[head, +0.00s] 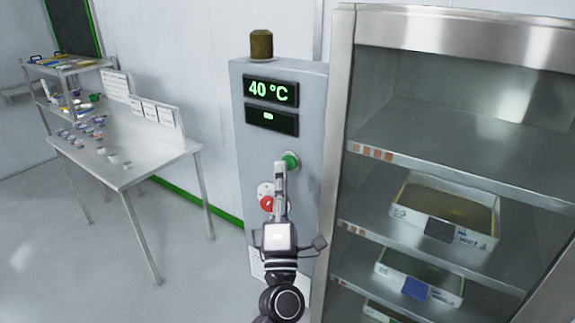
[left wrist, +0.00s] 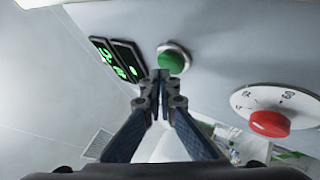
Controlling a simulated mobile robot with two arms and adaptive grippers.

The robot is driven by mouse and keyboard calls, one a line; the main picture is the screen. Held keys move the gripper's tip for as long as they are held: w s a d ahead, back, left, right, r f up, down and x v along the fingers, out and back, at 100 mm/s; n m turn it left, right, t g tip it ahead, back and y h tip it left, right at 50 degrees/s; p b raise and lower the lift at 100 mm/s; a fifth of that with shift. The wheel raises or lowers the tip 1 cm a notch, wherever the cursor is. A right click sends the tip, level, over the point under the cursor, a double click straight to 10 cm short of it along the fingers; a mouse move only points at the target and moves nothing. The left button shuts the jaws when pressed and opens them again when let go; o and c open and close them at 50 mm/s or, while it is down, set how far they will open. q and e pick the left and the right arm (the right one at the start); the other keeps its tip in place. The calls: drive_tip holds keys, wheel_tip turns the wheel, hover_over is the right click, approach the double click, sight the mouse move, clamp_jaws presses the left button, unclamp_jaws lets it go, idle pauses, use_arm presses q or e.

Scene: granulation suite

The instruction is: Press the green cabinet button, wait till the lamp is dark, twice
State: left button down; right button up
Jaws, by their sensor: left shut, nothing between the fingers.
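The green button (head: 291,159) is on the front of a grey control cabinet (head: 310,110). The lamp (head: 261,45) on top of the cabinet looks dull amber-brown and unlit. My left gripper (head: 280,167) is shut and empty, with its fingertips just below and left of the green button in the head view. In the left wrist view the shut fingertips (left wrist: 160,75) appear just beside the green button (left wrist: 173,60); I cannot tell whether they touch it. The display (head: 271,91) reads 40 °C, and a second display (head: 270,119) shows a small green mark. My right gripper is not in view.
A red knob (head: 267,203) on a white dial sits below the button, partly behind my gripper. A steel rack (head: 455,150) with trays stands close on the right. A steel table (head: 130,175) with small dishes stands at the left. Open floor lies between table and cabinet.

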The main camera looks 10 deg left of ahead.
use_arm(q)
drive_tip(key=shift+w+d, duration=0.15)
drive_tip(key=shift+w, duration=0.3)
idle(0.8)
drive_tip(key=shift+s, duration=0.1)
drive_tip(key=shift+s+a, duration=0.25)
drive_tip(key=shift+s, duration=0.55)
drive_tip(key=s, duration=0.1)
drive_tip(key=s+a+p, duration=0.1)
drive_tip(key=s, duration=0.2)
drive_tip(key=shift+s+a, duration=0.35)
idle(0.4)
